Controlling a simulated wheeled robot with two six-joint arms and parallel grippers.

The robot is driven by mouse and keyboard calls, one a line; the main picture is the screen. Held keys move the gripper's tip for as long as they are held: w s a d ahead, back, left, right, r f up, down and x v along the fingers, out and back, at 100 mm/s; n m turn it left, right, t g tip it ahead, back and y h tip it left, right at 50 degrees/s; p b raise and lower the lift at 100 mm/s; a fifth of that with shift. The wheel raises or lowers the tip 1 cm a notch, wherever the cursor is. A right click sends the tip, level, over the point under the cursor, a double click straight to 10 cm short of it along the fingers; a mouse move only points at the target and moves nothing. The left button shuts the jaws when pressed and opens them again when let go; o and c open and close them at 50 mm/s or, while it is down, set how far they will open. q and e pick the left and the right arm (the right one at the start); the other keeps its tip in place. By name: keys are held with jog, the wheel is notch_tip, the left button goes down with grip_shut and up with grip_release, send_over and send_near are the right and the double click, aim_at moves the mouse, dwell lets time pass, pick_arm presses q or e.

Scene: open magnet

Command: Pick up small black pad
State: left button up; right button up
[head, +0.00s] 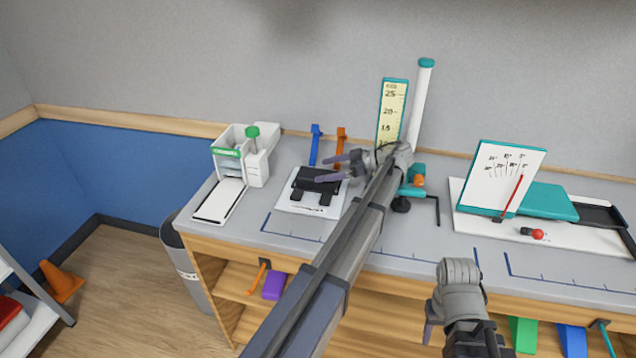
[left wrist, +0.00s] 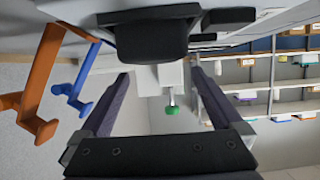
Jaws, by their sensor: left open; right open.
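A black padded object (head: 317,184) with two short feet sits on a white board (head: 290,206) on the bench. It fills the top of the left wrist view (left wrist: 150,40), close to the fingers. My left gripper (head: 322,168) is open and points left, just above and behind the black object in the head view. In the left wrist view nothing is between its fingers (left wrist: 160,76) except the background. My right gripper (head: 432,322) is low at the bench's front edge, open, partly hidden by its own wrist.
A white device with a green knob (head: 252,132) stands left. Blue (head: 316,145) and orange (head: 341,138) hooks stand behind the gripper. A yellow scale (head: 392,108) and white tube (head: 420,105) rise behind the arm. A dial panel (head: 502,165) stands right.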

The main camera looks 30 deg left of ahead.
aim_at(303, 171)
pick_arm(q)
jog(key=shift+b+x, duration=0.5)
jog(key=shift+x, duration=0.7)
jog(key=shift+r+b+x, duration=0.1)
jog(key=shift+b+x, duration=0.3)
jog(key=shift+x, duration=0.95)
jog(key=shift+r+b+x, duration=0.15)
jog(key=shift+b+x, duration=0.2)
jog(key=shift+x, duration=1)
jog(key=shift+w+a+r, duration=0.1)
jog(key=shift+a, duration=0.05)
jog(key=c, duration=1.2)
jog(key=shift+o, duration=0.2)
jog(key=shift+r, duration=0.15)
notch_tip(303, 171, up, 28)
jog(key=p, duration=2.8)
jog(key=shift+f, duration=0.2)
